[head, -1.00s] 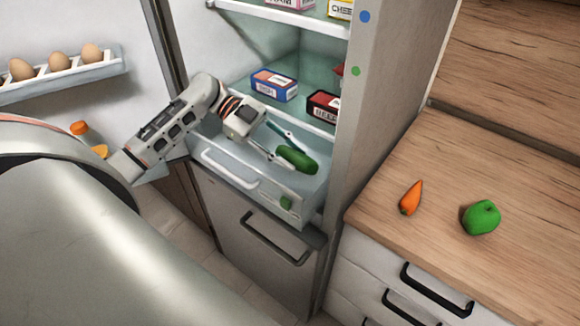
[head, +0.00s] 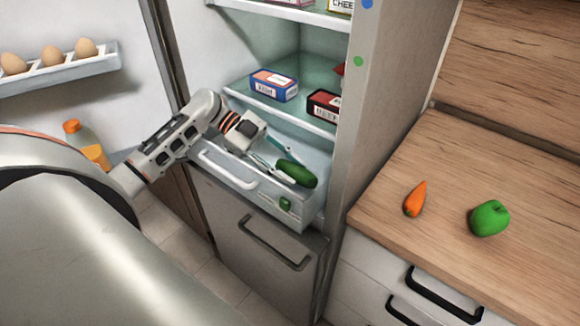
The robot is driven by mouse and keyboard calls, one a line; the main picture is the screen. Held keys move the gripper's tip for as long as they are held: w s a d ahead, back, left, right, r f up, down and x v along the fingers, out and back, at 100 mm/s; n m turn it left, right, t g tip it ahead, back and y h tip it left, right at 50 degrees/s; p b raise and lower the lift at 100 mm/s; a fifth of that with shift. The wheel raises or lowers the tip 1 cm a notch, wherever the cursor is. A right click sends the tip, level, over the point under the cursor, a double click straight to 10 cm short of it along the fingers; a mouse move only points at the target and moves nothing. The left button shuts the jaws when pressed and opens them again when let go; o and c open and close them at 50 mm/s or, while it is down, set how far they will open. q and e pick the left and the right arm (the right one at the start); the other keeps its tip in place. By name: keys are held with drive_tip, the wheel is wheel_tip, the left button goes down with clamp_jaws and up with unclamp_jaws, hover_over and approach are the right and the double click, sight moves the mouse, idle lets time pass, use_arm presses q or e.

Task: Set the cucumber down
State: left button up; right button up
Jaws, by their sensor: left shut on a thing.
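The green cucumber (head: 297,173) is at the open clear drawer (head: 270,196) low in the fridge, within its rim in the picture. My left gripper (head: 284,165) reaches in from the left and is shut on the cucumber's near-left end. Whether the cucumber touches the drawer floor is hard to tell. My right gripper is not in view.
A glass shelf with a blue box (head: 274,85) and a dark red box (head: 324,104) lies above the drawer. The fridge side wall (head: 385,100) stands right of it. A carrot (head: 415,199) and a green pepper (head: 489,218) lie on the wooden counter (head: 450,170). The open door holds eggs (head: 52,55).

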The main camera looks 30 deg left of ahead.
use_arm(q)
drive_tip(key=o, duration=1.2)
drive_tip(key=shift+r, duration=0.1)
drive_tip(key=shift+r+p, duration=0.3)
drive_tip(key=w+v, duration=0.1)
drive_tip(key=v, duration=0.6)
drive_tip(key=shift+s+a+r+b, duration=0.25)
drive_tip(key=shift+s+r+b, duration=0.1)
drive_tip(key=shift+s, duration=0.2)
